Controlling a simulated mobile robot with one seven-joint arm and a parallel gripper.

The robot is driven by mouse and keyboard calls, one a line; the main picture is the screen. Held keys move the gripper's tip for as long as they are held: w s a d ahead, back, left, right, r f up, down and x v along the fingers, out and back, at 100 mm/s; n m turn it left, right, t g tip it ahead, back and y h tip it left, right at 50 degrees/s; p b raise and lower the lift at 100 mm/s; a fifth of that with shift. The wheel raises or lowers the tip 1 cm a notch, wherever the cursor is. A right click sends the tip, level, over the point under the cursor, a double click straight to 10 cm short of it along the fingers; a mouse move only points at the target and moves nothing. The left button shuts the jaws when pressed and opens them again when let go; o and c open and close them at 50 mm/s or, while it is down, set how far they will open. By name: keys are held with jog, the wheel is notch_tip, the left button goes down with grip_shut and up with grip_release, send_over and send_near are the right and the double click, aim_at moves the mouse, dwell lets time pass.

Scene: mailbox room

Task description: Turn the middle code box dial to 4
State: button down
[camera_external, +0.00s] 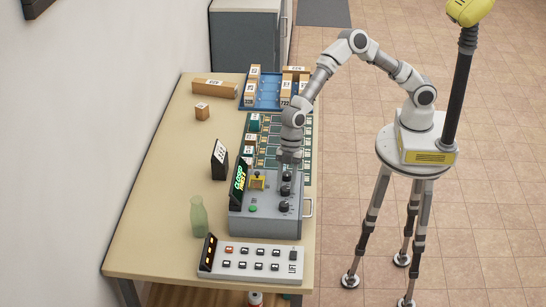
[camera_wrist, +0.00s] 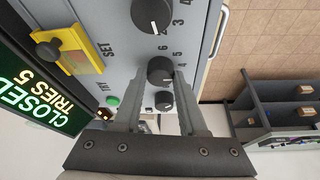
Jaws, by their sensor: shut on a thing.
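The grey code box (camera_external: 265,222) stands on the table with a column of three black dials. The middle dial (camera_wrist: 160,70) lies between the fingertips of my gripper (camera_wrist: 159,75), which is shut on it. Small printed numbers ring it; its exact setting is too small to read surely. Another dial (camera_wrist: 150,14) is above it in the wrist view, and the third dial (camera_wrist: 164,101) is below it, seen between the fingers. In the external view my gripper (camera_external: 290,162) reaches down over the dials from the far side. The display (camera_wrist: 32,82) reads CLOSED, TRIES 5.
A yellow switch (camera_wrist: 68,48) and a green button (camera_wrist: 113,101) sit left of the dials. A white keypad panel (camera_external: 250,261) and a green bottle (camera_external: 198,216) stand close by. Parcels in a blue tray (camera_external: 265,100) are at the table's far end.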

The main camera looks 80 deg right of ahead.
jog(key=shift+f, duration=0.1)
jog(key=shift+c, duration=2.3)
grip_release()
jog(key=v, duration=1.7)
jog(key=shift+r, duration=0.3)
